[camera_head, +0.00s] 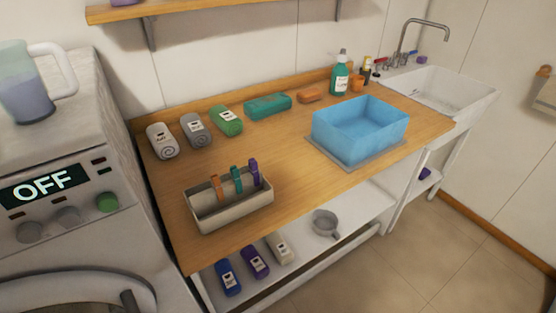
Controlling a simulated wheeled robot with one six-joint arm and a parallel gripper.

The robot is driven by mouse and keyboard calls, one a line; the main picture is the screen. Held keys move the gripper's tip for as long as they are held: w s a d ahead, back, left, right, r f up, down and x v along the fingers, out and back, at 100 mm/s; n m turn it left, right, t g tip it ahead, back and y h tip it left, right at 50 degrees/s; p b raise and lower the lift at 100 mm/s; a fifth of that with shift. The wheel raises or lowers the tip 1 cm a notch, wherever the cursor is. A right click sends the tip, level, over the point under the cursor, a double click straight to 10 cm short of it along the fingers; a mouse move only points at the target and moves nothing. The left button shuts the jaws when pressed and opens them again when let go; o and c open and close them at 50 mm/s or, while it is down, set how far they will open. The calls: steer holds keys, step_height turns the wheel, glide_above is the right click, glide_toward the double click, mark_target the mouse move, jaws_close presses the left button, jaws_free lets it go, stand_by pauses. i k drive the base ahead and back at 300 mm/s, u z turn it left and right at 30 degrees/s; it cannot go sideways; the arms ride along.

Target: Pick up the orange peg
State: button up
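The orange peg (217,187) stands upright in a grey-white open holder (233,211) near the front left of the wooden counter. It is the leftmost of three pegs there. A green peg (237,179) stands just to its right, and a purple peg (255,172) stands at the right end. The lower part of the orange peg is hidden by the holder's front wall. My gripper is not in view.
A blue tub (359,130) sits on the counter's right half. Rolled towels (195,131) and a green bottle (340,77) line the back. A washing machine (75,190) adjoins the left. Bare counter lies behind the holder.

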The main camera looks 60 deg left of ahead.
mark_target(215, 182)
steer(key=i, duration=1.05)
steer(key=u, duration=4.15)
